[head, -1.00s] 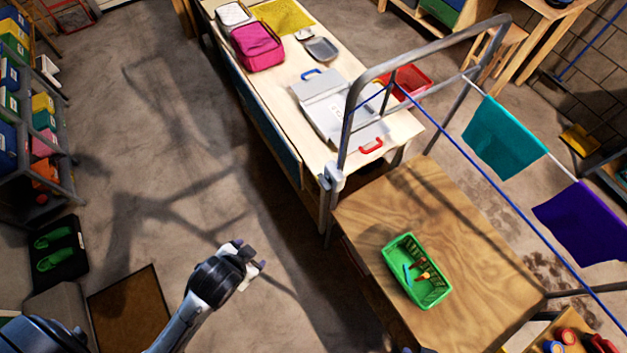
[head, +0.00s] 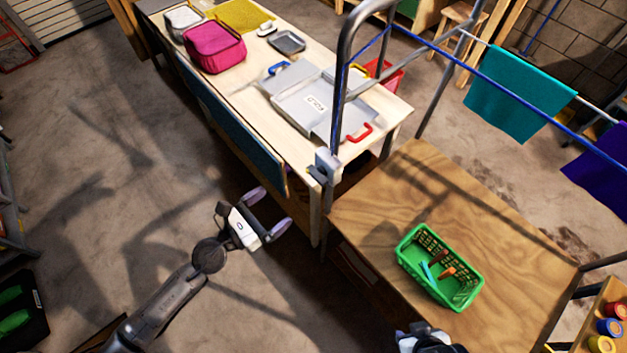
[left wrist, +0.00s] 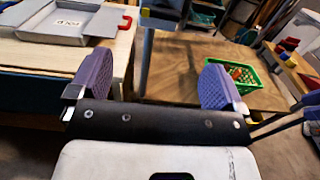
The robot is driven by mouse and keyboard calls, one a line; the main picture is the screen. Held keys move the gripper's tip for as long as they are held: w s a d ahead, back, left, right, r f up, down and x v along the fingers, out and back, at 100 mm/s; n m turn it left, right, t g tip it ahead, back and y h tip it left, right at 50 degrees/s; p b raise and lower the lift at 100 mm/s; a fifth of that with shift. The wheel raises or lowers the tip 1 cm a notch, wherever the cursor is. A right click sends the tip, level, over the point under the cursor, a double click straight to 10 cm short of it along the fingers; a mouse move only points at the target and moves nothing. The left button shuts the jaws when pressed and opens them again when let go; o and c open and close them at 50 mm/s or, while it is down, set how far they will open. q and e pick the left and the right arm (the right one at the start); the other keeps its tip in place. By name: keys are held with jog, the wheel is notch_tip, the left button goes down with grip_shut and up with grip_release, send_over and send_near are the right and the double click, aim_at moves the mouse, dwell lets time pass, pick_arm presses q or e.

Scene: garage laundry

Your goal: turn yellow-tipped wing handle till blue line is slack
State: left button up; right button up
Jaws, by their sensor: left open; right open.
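The blue line (head: 520,108) runs from the metal frame's top across the right side and also down the frame's near post; it looks straight. A pale grey fitting (head: 327,164) sits low on that post. In the left wrist view a small yellow tip (left wrist: 145,12) shows on a fitting at the top edge; the handle's wings are not clear. My left gripper (head: 267,212) is open and empty, left of the fitting and apart from it. Its two purple pads frame the post in the left wrist view (left wrist: 157,84). My right gripper (head: 428,340) only partly shows at the bottom edge.
A green basket (head: 405,262) stands on the wooden table (head: 375,205). A grey case (head: 300,95) and pink bag (head: 215,48) lie on the workbench behind. Teal cloth (head: 515,95) and purple cloth (head: 598,172) hang at right. The floor left of the workbench is clear.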

aim_at(314, 176)
pick_arm(q)
jog(key=p+x, duration=0.1)
jog(key=x, duration=1.2)
jog(key=shift+w+d, duration=0.1)
jog(key=shift+d, duration=0.1)
jog(key=c, duration=0.9)
